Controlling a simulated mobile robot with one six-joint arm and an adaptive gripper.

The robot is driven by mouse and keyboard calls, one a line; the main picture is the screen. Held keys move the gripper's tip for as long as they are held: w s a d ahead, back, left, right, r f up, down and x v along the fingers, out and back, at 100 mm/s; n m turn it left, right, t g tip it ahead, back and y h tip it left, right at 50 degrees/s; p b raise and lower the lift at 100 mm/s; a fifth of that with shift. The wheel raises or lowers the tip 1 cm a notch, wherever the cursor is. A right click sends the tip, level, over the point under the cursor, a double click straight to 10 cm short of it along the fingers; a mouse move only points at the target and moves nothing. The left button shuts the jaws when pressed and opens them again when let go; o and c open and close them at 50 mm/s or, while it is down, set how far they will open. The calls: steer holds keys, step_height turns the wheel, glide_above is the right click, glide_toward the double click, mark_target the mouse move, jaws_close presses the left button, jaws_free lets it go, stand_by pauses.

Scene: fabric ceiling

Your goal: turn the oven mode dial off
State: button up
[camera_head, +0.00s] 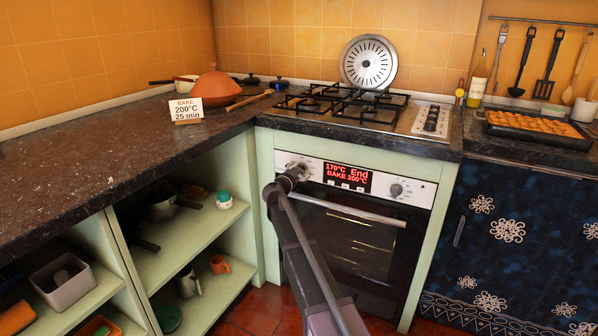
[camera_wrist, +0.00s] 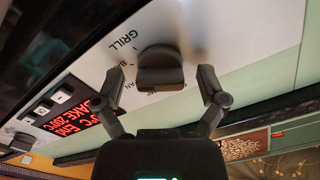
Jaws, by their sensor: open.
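The oven mode dial (camera_wrist: 160,70) is a dark knob on the pale control panel (camera_wrist: 245,28), with GRILL and a partly hidden BAKE printed around it. My gripper (camera_wrist: 160,80) is open, with one finger on each side of the dial; I cannot tell whether either finger touches it. In the head view my gripper (camera_head: 289,177) is at the left end of the oven panel and hides most of the dial. The red oven display (camera_head: 348,177) reads 170°C, End and BAKE 200°C. The dial's pointer direction is not clear.
A second dial (camera_head: 396,190) is right of the display. The oven door handle (camera_head: 345,209) runs below the panel. The gas hob (camera_head: 350,105) and dark countertop (camera_head: 90,145) are above. A tray of baked pieces (camera_head: 535,125) stands at right.

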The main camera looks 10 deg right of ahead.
steer(key=c, duration=1.1)
steer(key=shift+c, duration=0.2)
steer(key=shift+n, duration=0.4)
steer(key=n, duration=0.5)
steer(key=shift+w, duration=0.1)
steer(key=n, duration=0.6)
steer(key=shift+n, duration=0.3)
steer(key=n, duration=1.1)
steer(key=shift+n, duration=0.3)
